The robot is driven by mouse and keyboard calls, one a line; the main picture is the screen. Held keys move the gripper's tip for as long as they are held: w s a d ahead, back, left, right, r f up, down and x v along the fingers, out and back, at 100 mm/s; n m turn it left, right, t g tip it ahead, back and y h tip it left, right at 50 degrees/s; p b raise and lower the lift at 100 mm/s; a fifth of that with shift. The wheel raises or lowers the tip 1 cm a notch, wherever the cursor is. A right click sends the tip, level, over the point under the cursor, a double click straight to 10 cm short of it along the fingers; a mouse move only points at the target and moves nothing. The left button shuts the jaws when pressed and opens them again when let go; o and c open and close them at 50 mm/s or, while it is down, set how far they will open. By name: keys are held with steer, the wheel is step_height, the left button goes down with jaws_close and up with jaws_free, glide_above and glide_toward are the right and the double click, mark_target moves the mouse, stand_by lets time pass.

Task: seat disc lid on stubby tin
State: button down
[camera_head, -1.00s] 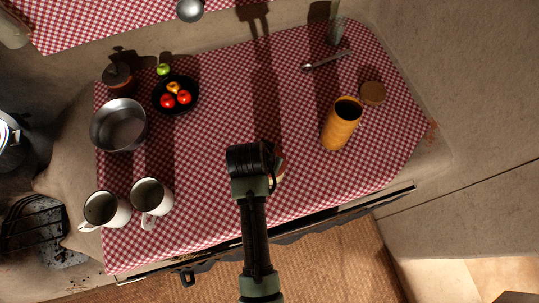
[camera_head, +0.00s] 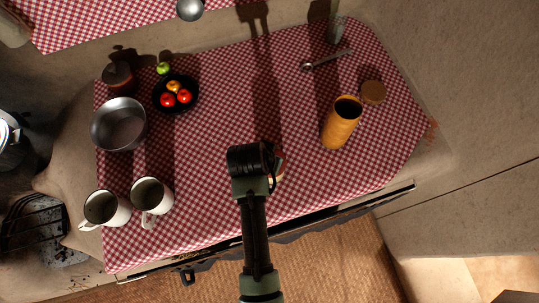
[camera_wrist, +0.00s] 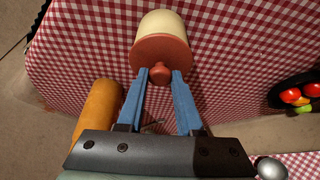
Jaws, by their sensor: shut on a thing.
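The reddish disc lid (camera_wrist: 160,50) with a small round knob shows in the wrist view. It lies against the end of the cream stubby tin (camera_wrist: 161,24); I cannot tell whether it is fully seated or a small gap remains. The blue fingers of my gripper (camera_wrist: 159,76) are shut on the lid's knob. In the head view my gripper and wrist hide most of the lid and tin, and only a small sliver shows to the right of my wrist.
At left are two mugs (camera_head: 105,208), a metal pot (camera_head: 119,125) and a black fruit bowl (camera_head: 175,95). The middle cloth is clear.

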jaws_free()
stand_by(0.5)
steer(key=shift+r, duration=0.1)
steer(key=shift+r+p, duration=3.45)
steer(key=shift+p, duration=0.25)
steer(key=shift+f, duration=0.1)
